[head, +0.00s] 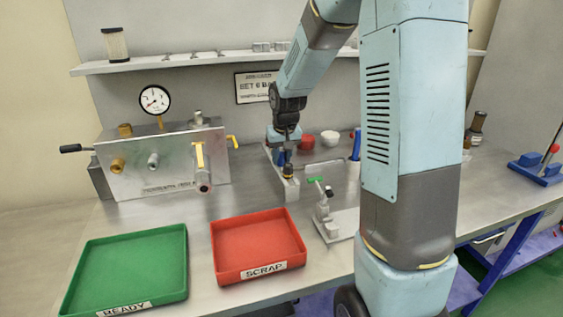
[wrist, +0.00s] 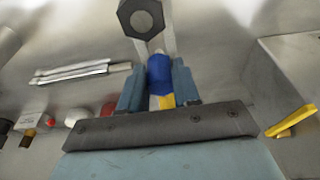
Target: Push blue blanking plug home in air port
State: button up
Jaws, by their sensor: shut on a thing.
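My gripper (wrist: 158,80) is shut on the blue blanking plug (wrist: 160,72), which sits between its two blue-grey fingers. A pale tip shows at the plug's far end and a yellow patch at its near end. A dark hexagonal fitting with a round opening, seemingly the air port (wrist: 125,17), lies just beyond the tip in the wrist view; the plug does not appear to be in it. In the head view my gripper (head: 284,150) is low over a pale narrow block (head: 291,194) on the bench, beside a small dark and brass fitting (head: 288,171). The exact gap is unclear.
A metal valve box (head: 150,175) with a gauge (head: 155,99) and yellow levers stands left. A green tray (head: 125,268) and red tray (head: 258,245) lie in front. A small clamp stand (head: 327,212) is right of the block, and bowls (head: 329,139) stand behind.

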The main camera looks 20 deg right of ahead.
aim_at(282, 154)
jog(key=shift+c, duration=1.4)
jog(key=shift+w+v, duration=0.2)
jog(key=shift+v, duration=0.6)
jog(key=shift+w+v, duration=0.2)
jog(key=shift+v, duration=0.6)
jog(key=shift+w+v, duration=0.2)
jog(key=shift+v, duration=0.65)
jog(key=shift+r, duration=0.15)
